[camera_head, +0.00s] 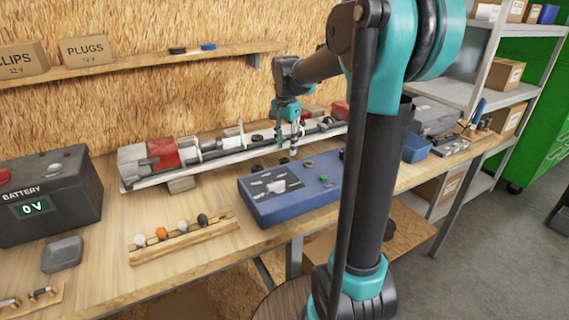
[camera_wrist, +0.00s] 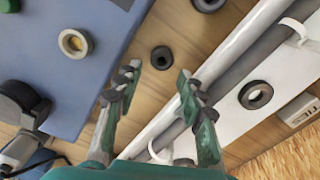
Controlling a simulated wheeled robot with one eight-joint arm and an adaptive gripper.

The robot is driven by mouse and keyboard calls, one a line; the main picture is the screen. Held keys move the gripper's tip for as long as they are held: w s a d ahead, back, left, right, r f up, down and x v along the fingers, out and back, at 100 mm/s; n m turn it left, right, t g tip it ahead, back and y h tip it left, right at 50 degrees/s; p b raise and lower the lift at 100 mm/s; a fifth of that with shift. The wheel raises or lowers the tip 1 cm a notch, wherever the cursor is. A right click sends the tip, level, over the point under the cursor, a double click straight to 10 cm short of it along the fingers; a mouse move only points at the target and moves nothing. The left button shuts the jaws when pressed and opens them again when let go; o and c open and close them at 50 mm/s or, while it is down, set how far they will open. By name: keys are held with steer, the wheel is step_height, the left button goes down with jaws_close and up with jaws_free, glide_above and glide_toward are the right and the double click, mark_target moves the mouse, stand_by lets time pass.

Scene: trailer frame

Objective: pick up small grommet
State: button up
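In the wrist view a small black grommet (camera_wrist: 161,57) lies flat on the wooden bench, between a blue panel box and a white rail. A larger black grommet (camera_wrist: 256,95) lies on the white rail, and another dark ring (camera_wrist: 208,3) is cut by the top edge. My gripper (camera_wrist: 158,80) is open and empty, its two fingers apart, with the small grommet showing in line with the gap, just beyond the tips. In the head view my gripper (camera_head: 289,150) points down between the rail and the blue box. I cannot tell the exact height of its tips.
The blue panel box (camera_head: 255,207) stands close in front of my gripper and the white rail assembly (camera_head: 200,168) runs behind it. A grey ring (camera_wrist: 75,43) lies on the box top. A battery (camera_head: 45,195) and a wooden strip with balls (camera_head: 185,238) are at left.

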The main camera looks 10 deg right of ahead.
mark_target(285, 159)
steer(key=shift+s+a+f, duration=0.1)
steer(key=shift+a+f, duration=0.05)
steer(key=shift+f, duration=1.3)
steer(key=shift+a+f, duration=0.1)
steer(key=shift+f, duration=1.35)
steer(key=shift+c, duration=0.2)
steer(key=c, duration=0.5)
